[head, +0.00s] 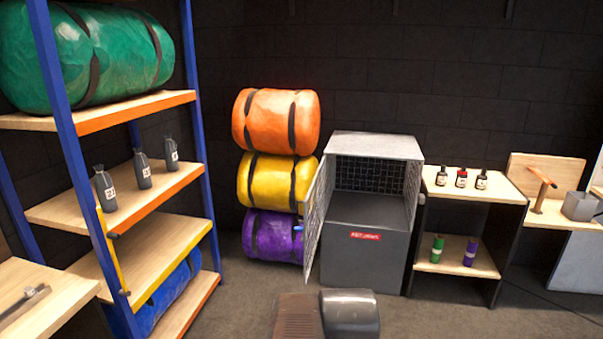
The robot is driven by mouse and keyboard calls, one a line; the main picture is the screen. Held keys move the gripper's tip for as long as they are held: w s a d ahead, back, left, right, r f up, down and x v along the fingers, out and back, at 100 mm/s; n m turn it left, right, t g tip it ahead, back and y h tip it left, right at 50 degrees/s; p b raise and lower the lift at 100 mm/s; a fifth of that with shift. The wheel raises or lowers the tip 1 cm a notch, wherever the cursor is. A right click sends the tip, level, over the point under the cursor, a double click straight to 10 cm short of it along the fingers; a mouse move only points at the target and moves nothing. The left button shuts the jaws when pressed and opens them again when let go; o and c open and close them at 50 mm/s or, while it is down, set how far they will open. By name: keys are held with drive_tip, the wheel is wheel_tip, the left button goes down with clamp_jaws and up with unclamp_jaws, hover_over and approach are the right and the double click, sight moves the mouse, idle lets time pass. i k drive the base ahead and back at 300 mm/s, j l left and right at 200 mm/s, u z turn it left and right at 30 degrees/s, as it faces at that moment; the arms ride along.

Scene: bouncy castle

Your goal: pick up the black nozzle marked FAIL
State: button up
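I cannot make out a black nozzle with a readable FAIL mark in the head view. Several small dark bottle-like items with tiny labels (441,176) stand on the top of the low wooden shelf unit at the right; one has a red label (461,178). Dark grey bottle-like items with white labels and red marks (105,188) stand on the middle shelf of the tall rack at the left. Their label text is too small to read. My gripper is not seen; parts that look like my own body show at the bottom centre.
A grey cabinet (366,235) has an open mesh door (318,220) swung toward me. Orange, yellow and purple rolls (275,122) are stacked beside it. The blue-posted rack (150,215) fills the left. A wooden bench (60,285) stands lower left. Carpet (420,318) is clear ahead right.

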sight(461, 182)
drive_tip(key=z, duration=1.1)
